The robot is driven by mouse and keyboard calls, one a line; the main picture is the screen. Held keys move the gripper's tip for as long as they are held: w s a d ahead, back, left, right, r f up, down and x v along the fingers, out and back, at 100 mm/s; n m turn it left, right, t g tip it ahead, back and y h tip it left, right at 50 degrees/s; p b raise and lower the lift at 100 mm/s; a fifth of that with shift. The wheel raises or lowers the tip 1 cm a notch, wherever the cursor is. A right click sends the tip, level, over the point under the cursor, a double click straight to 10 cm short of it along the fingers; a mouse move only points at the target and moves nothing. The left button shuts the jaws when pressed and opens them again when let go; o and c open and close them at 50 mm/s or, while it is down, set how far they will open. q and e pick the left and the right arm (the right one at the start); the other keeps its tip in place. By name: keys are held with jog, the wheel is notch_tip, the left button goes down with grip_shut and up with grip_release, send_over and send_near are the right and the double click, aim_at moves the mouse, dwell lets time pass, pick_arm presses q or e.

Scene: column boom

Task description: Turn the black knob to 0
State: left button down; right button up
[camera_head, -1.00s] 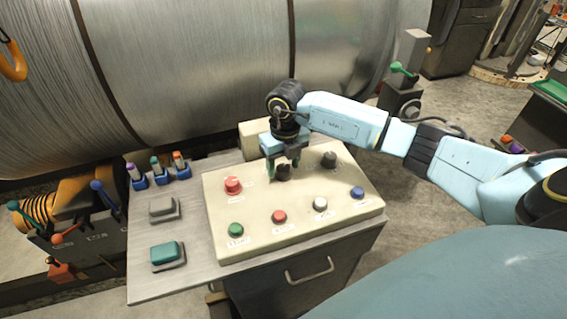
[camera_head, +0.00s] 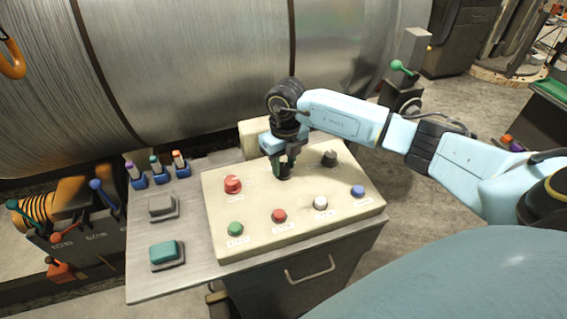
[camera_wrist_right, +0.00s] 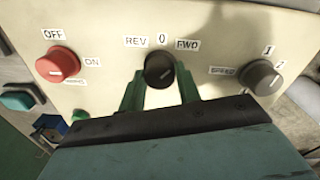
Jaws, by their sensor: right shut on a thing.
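The black knob (camera_head: 283,175) sits on the upper middle of the cream control panel (camera_head: 255,205). In the right wrist view the black knob (camera_wrist_right: 159,69) stands below the labels REV, 0 and FWD (camera_wrist_right: 187,44). The 0 label (camera_wrist_right: 161,41) is just above it. A small pale mark shows on the knob, but I cannot tell surely which label it points at. My right gripper (camera_head: 285,168) comes down from above, its green fingers (camera_wrist_right: 160,88) on either side of the knob and shut on it. My left gripper is out of view.
A red knob (camera_head: 232,183) marked OFF and ON is to the left. A dark grey speed knob (camera_head: 329,158) is close on the right. Several coloured buttons, among them a green one (camera_head: 235,229), line the panel's front. A large metal drum (camera_head: 200,60) stands behind.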

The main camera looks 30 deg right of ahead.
aim_at(284, 164)
jog(key=n+b, duration=0.2)
jog(key=n, duration=0.2)
jog(key=shift+n+b, duration=0.9)
jog(key=shift+n, duration=0.9)
jog(key=shift+w, duration=0.1)
jog(key=o, duration=1)
notch_tip(284, 164, up, 14)
jog(key=shift+w+d+f, duration=0.1)
jog(key=shift+d+f, duration=0.05)
jog(key=shift+f, duration=0.1)
jog(key=shift+f, duration=0.1)
